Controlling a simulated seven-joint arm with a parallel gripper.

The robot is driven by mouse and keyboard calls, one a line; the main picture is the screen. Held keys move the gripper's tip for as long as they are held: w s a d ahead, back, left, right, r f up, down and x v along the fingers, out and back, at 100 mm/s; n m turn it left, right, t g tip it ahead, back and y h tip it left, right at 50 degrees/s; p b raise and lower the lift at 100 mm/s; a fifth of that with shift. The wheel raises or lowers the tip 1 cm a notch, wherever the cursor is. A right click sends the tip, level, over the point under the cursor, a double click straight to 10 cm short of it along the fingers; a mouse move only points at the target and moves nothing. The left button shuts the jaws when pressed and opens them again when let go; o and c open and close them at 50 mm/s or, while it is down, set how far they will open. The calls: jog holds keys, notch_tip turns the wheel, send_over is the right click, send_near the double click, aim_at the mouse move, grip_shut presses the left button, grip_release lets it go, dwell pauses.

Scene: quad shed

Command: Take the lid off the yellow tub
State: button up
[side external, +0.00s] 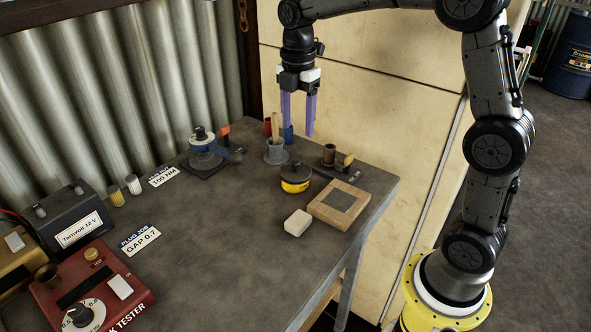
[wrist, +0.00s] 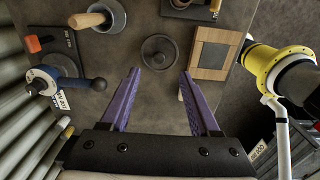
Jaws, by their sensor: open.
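The yellow tub (side external: 295,187) stands on the workbench with its dark round lid (side external: 296,172) on top. In the wrist view the lid (wrist: 159,52) shows from above as a dark disc with a small centre knob, and it hides most of the tub. My gripper (side external: 297,130) is open and empty, its two purple fingers pointing down, well above the bench and apart from the tub. In the wrist view my gripper's fingers (wrist: 161,72) are spread on either side, with the lid beyond the gap between their tips.
A wooden frame with a dark centre (side external: 341,203) lies right of the tub. A pale block (side external: 298,223) lies in front. A grey cup with a wooden handle (side external: 276,152) stands behind. A dark board with small parts (side external: 338,168) is near the back edge. The front middle of the bench is clear.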

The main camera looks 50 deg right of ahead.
send_over(295, 161)
jog(key=f, duration=0.4)
jog(key=shift+s+d+f, duration=0.1)
jog(key=shift+s+d, duration=0.05)
jog(key=shift+d, duration=0.15)
jog(key=shift+a+f, duration=0.2)
jog(key=shift+f, duration=1.1)
jog(key=shift+a+f, duration=0.15)
jog(key=shift+f, duration=1.15)
grip_shut()
